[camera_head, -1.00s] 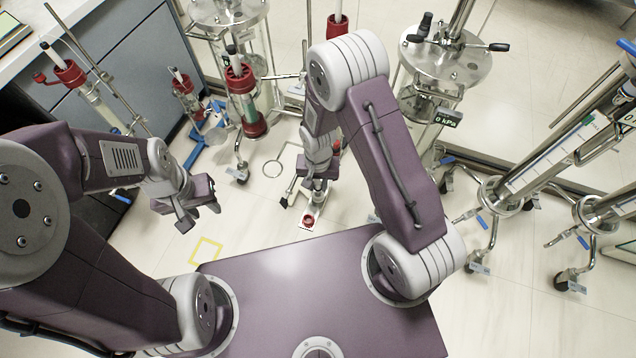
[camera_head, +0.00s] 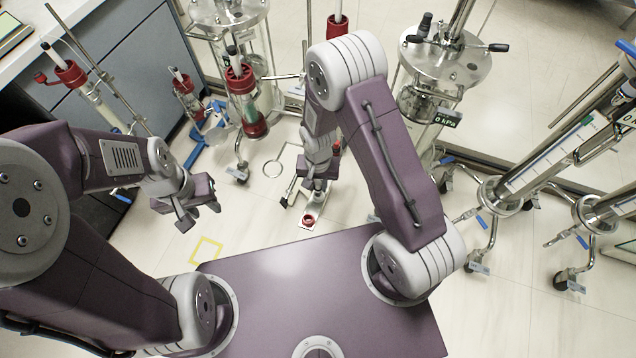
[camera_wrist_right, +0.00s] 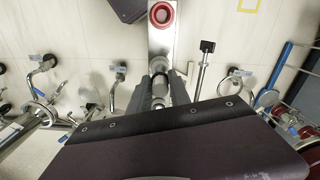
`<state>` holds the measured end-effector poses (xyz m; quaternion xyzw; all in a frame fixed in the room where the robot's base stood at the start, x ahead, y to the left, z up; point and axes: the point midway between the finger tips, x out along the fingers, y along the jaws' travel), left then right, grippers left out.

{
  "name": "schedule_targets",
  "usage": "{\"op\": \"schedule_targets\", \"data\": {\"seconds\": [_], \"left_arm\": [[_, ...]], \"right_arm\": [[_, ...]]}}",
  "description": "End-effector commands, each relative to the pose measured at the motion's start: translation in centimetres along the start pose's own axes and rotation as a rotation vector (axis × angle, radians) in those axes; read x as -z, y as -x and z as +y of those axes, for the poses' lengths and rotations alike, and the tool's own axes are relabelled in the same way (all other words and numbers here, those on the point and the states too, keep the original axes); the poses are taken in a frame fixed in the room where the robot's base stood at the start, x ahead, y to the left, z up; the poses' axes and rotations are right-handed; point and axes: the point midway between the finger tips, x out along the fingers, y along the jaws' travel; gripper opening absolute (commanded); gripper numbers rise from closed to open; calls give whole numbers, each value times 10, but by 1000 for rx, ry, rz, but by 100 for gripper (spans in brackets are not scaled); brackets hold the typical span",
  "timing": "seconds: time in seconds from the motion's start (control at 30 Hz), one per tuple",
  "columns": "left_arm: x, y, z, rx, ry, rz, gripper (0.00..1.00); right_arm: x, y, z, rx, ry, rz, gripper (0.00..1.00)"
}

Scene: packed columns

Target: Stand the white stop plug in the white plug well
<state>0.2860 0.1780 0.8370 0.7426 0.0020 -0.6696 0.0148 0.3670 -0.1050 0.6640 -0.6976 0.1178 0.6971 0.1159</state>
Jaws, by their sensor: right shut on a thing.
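My right gripper (camera_wrist_right: 160,82) is shut on a small pale grey-white cylinder (camera_wrist_right: 158,88), which I take to be the white stop plug; the fingers hide much of it. In the head view my right gripper (camera_head: 306,194) hangs just behind a red ring (camera_head: 309,220) with a pale centre. The ring sits on a light metal plate and also shows at the top of the right wrist view (camera_wrist_right: 162,14), apart from the fingers. I cannot tell for sure whether this ring is the white plug well. My left gripper (camera_head: 197,214) is open and empty, off to the left.
Glass columns with red caps (camera_head: 243,90) stand at the back left, beside a grey cabinet (camera_head: 135,55). Steel stands on castors (camera_head: 487,190) fill the right side. A yellow square (camera_head: 206,250) marks the floor at left. Pale floor is open between the stands.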

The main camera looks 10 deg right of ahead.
Motion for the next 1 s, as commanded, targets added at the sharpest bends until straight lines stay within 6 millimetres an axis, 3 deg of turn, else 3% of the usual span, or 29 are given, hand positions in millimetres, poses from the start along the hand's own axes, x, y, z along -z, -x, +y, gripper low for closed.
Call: {"op": "schedule_targets", "data": {"seconds": [1.0], "left_arm": [[-2, -18, 0, 0, 0, 0, 36]], "right_arm": [[0, -26, 0, 0, 0, 0, 0]]}}
